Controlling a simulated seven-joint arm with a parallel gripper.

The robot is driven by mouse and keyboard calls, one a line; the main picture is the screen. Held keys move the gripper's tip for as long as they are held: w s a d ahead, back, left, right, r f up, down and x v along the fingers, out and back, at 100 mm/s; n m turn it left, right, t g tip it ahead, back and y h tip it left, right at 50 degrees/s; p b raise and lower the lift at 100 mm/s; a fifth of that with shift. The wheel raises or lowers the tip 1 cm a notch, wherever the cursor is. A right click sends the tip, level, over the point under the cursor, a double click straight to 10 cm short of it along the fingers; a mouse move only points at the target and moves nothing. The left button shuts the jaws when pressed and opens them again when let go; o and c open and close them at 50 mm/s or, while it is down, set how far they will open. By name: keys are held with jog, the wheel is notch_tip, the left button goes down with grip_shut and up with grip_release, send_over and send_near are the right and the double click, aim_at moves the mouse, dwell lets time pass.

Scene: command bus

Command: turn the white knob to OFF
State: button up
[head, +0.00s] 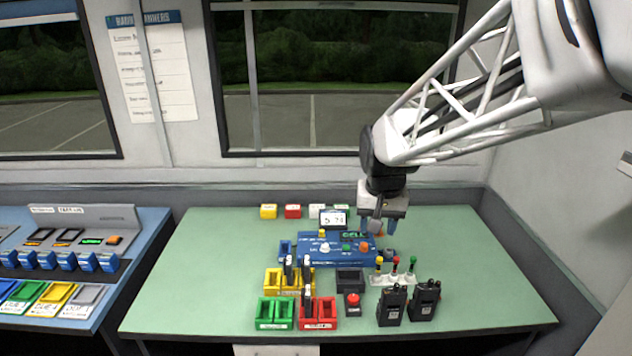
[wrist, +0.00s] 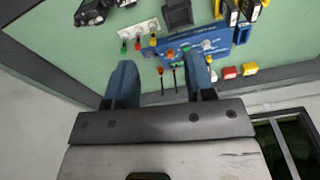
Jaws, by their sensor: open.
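The blue panel (head: 300,262) stands in the middle of the green table, and small knobs stick up from it. The white knob (head: 325,247) is on the panel's left part, with a green knob (head: 346,247) and an orange knob (head: 364,247) to its right. In the wrist view the white knob (wrist: 207,45) is beyond the right fingertip. The knob's pointer and the labels are too small to read. My gripper (head: 378,227) is open and empty, above the panel's right end. Its two blue fingers also show apart in the wrist view (wrist: 160,72).
A small display (head: 334,219) stands behind the panel. Yellow, green and red bins (head: 319,324), a red button (head: 353,300), a white rack with coloured-topped tools (head: 392,280) and two black radios (head: 392,306) are in front. The table's right side is clear.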

jog(key=w+a+f, duration=0.2)
jog(key=w+f, duration=0.2)
jog(key=w, duration=0.3)
jog(key=w+a+f, duration=0.3)
jog(key=w, duration=0.4)
jog(key=m+g, duration=0.1)
send_over(325, 244)
notch_tip(325, 244, down, 10)
jog(key=shift+s+f, duration=0.1)
jog(key=shift+f, duration=3.85)
grip_shut()
